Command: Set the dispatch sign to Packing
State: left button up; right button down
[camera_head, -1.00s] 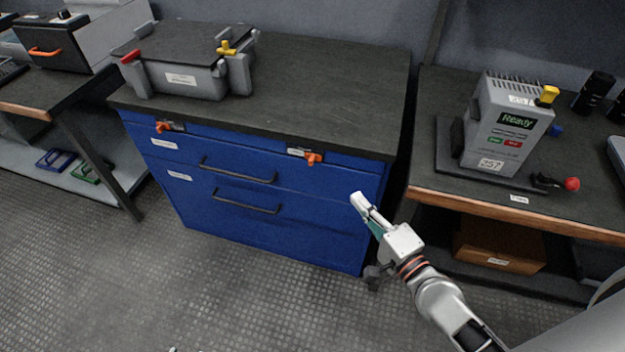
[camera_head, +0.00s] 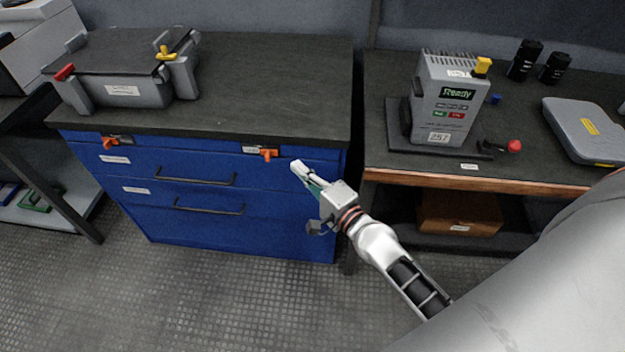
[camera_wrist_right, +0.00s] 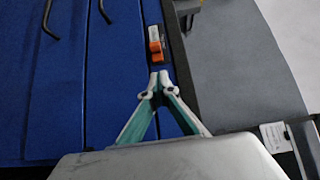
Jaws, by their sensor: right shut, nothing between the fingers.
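No sign that I can make out as the dispatch sign, and no word "Packing", shows in either view. My right gripper (camera_head: 297,168) is shut and empty, in front of the upper right part of the blue drawer cabinet (camera_head: 270,215). Its fingertips lie close to the right orange latch (camera_head: 268,153), a little to its right in the head view. In the right wrist view the closed fingertips (camera_wrist_right: 160,76) point at the orange latch (camera_wrist_right: 155,48); I cannot tell whether they touch it. My left gripper is not in view.
A grey device (camera_head: 450,95) reading "Ready" stands on the right bench, with a grey case (camera_head: 588,125) beside it. A grey fixture (camera_head: 130,85) sits on the cabinet's dark top. A left orange latch (camera_head: 112,142) is on the cabinet. Floor in front is clear.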

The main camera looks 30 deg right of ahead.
aim_at(270, 156)
jog(key=w+a, duration=0.2)
jog(key=w, duration=0.1)
jog(key=shift+w+a, duration=0.15)
jog(key=shift+w, duration=0.05)
jog(key=shift+w+a, duration=0.3)
jog(key=shift+a, duration=0.25)
jog(key=shift+w+a, duration=0.1)
jog(key=shift+a, duration=0.05)
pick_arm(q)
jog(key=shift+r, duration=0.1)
pick_arm(e)
jog(key=shift+w+a+r, duration=0.1)
jog(key=shift+w+a, duration=0.15)
jog(key=shift+a, duration=0.05)
jog(key=w+a, duration=0.1)
jog(key=w+a+p, duration=0.1)
jog(key=a, duration=0.1)
jog(key=shift+w+a, duration=0.15)
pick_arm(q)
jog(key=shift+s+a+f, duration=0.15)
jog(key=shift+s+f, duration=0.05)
pick_arm(e)
jog(key=shift+w+a, duration=0.1)
jog(key=shift+a, duration=0.25)
